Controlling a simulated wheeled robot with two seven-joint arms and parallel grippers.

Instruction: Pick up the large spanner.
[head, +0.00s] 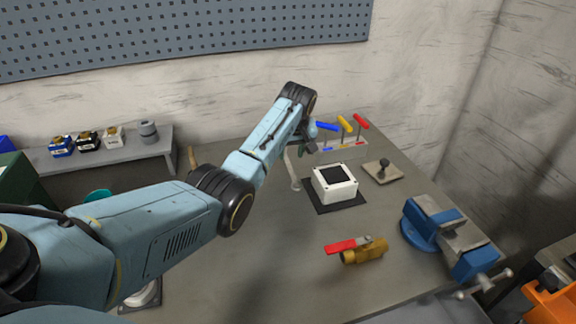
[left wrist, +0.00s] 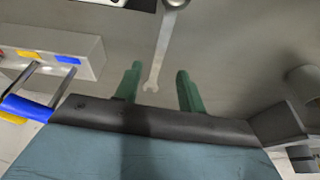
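The large spanner (head: 293,172) is a long silver tool on the grey bench, left of the white box. In the left wrist view the spanner (left wrist: 163,48) runs up the picture, with its forked end between my fingertips and its other end at the top edge. My left gripper (head: 304,150) is above the bench near the far end of the spanner, partly hidden by its own wrist. In the left wrist view its green fingers (left wrist: 158,84) are spread apart, with nothing gripped between them. My right gripper is not in view.
A white box (head: 336,193) sits on a dark mat. A blue vise (head: 440,235) and a brass valve with a red lever (head: 362,250) are to the right.

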